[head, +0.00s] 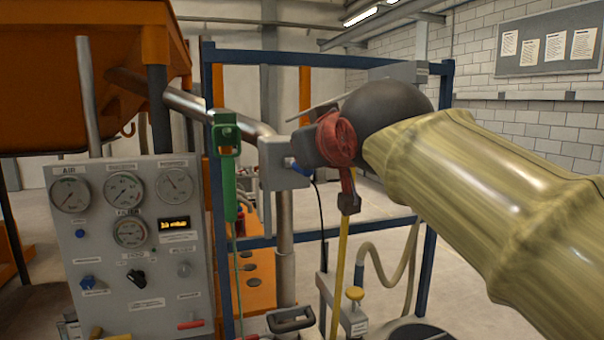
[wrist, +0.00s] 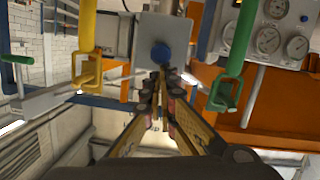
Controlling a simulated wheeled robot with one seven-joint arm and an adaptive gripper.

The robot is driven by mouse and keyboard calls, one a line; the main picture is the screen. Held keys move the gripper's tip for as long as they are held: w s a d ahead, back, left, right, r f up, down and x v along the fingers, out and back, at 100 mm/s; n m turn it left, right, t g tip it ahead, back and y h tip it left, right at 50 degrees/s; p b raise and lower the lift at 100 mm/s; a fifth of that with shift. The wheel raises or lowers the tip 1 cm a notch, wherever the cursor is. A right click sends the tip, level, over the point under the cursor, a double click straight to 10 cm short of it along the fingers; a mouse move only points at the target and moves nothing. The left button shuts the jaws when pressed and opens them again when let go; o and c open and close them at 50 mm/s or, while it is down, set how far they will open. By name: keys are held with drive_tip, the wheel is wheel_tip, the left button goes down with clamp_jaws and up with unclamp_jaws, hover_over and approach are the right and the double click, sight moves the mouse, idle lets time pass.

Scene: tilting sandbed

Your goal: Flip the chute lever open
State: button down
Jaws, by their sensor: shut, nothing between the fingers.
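A grey box (head: 275,163) is fixed to a steel post in the head view, with a blue knob (head: 300,168) partly behind my gripper. In the wrist view the blue knob (wrist: 161,53) stands on the face of the grey box (wrist: 150,28). My gripper (wrist: 159,80) is shut and empty, its tips just below the knob in that picture. I cannot tell whether they touch it. No label shows which part is the chute lever; the blue knob is the control closest to my fingertips.
A green pull handle (wrist: 228,88) hangs to the right of my fingers and a yellow one (wrist: 88,72) to the left. A blue frame (head: 208,80) surrounds the post. A gauge panel (head: 135,250) stands at left. Open floor (head: 385,205) shows beyond the frame.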

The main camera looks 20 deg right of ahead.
drive_tip(key=shift+s+f+t+b, duration=0.2)
drive_tip(key=shift+f+t+b, duration=0.5)
drive_tip(key=shift+b, duration=1.2)
drive_tip(key=shift+s+f+t+b, duration=0.15)
drive_tip(key=shift+f+t+b, duration=0.55)
drive_tip(key=shift+b, duration=1.15)
drive_tip(key=f+b, duration=0.1)
drive_tip(key=b, duration=0.2)
drive_tip(key=shift+f, duration=0.35)
drive_tip(key=shift+f+b, duration=0.3)
drive_tip(key=shift+f, duration=0.05)
